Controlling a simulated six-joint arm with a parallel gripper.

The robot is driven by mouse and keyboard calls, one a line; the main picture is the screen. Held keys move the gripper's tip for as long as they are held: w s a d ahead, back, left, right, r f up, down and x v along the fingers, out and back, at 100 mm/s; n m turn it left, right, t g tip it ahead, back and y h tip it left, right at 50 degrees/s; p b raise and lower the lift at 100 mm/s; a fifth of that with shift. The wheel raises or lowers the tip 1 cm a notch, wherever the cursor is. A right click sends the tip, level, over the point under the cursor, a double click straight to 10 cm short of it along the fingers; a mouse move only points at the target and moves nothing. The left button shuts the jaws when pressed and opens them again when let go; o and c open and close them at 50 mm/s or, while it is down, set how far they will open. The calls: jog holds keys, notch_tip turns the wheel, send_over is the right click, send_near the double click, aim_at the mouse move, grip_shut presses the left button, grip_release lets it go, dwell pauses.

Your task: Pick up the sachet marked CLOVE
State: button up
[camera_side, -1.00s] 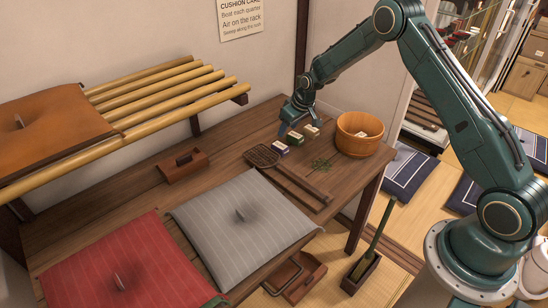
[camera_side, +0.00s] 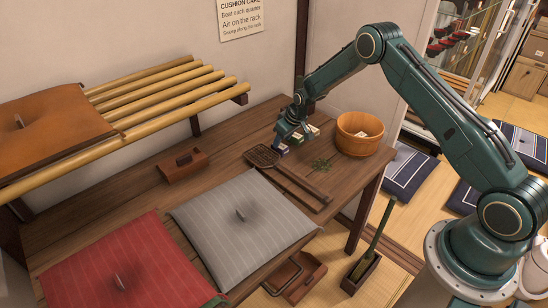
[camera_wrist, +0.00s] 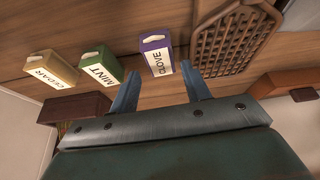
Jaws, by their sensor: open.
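The purple sachet marked CLOVE (camera_wrist: 157,56) stands on the wooden table, its white label readable in the wrist view. My gripper (camera_wrist: 160,88) is open and empty, its two blue fingers apart just short of the CLOVE sachet, which lies ahead of the gap between them. The green MINT sachet (camera_wrist: 100,67) and the yellow CEDAR sachet (camera_wrist: 50,68) stand to its left. In the side view my gripper (camera_side: 286,142) is low over the table at the row of sachets and partly hides them; a little purple (camera_side: 283,152) shows beneath it.
A woven beater (camera_side: 262,156) lies close to the CLOVE sachet. A brown handled box (camera_side: 183,166) and a grey cushion (camera_side: 225,240) are left and in front.

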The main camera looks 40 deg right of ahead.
aim_at(280, 146)
jog(key=shift+x, duration=1.8)
jog(key=shift+s, duration=0.1)
jog(key=c, duration=0.7)
jog(key=shift+c, duration=0.2)
jog(key=shift+r, duration=0.1)
notch_tip(280, 146, up, 20)
